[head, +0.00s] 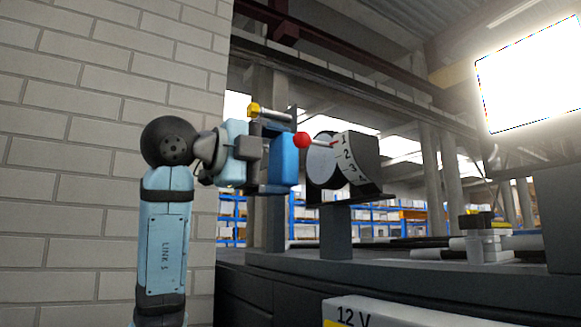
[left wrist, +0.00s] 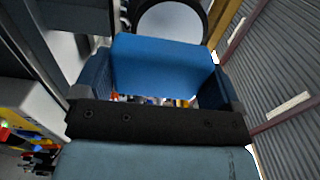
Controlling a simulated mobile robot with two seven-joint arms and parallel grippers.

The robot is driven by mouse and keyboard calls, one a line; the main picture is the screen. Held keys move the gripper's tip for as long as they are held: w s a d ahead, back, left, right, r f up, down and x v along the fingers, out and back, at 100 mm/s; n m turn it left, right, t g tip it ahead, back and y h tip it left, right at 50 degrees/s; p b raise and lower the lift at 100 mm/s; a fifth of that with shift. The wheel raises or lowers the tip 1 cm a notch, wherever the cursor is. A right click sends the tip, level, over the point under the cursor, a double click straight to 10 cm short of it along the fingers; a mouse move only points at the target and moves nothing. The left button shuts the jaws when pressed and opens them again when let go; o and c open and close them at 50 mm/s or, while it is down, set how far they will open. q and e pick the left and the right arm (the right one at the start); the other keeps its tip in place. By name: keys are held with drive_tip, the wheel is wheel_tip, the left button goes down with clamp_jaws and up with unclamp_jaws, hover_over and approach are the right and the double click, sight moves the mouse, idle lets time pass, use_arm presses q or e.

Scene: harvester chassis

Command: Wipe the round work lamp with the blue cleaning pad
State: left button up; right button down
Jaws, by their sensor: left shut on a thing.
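The blue cleaning pad (head: 284,160) is held in my left gripper (head: 270,158), which is shut on it. In the left wrist view the pad (left wrist: 163,66) spans between the two fingers. The round work lamp (head: 322,160) has a pale disc face in a dark housing, just right of the pad in the head view. In the left wrist view the lamp face (left wrist: 170,22) lies just beyond the pad, its lower edge hidden by it. I cannot tell whether pad and lamp touch. My right gripper is not in view.
A lever with a red knob (head: 302,140) shows close by the pad and lamp, in front of a curved scale (head: 348,152) with numbers. A grey ledge (head: 400,268) runs below, with a 12 V box (head: 385,314) in front. A brick wall (head: 75,160) is at left.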

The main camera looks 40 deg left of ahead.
sight(275, 160)
use_arm(q)
drive_tip(key=shift+s+a, duration=0.1)
drive_tip(key=shift+s, duration=0.35)
drive_tip(key=shift+s+a, duration=0.25)
drive_tip(key=shift+s, duration=0.25)
drive_tip(key=shift+b+v, duration=0.3)
drive_tip(key=shift+v, duration=0.75)
drive_tip(key=shift+w+d, duration=0.1)
drive_tip(key=shift+w, duration=0.05)
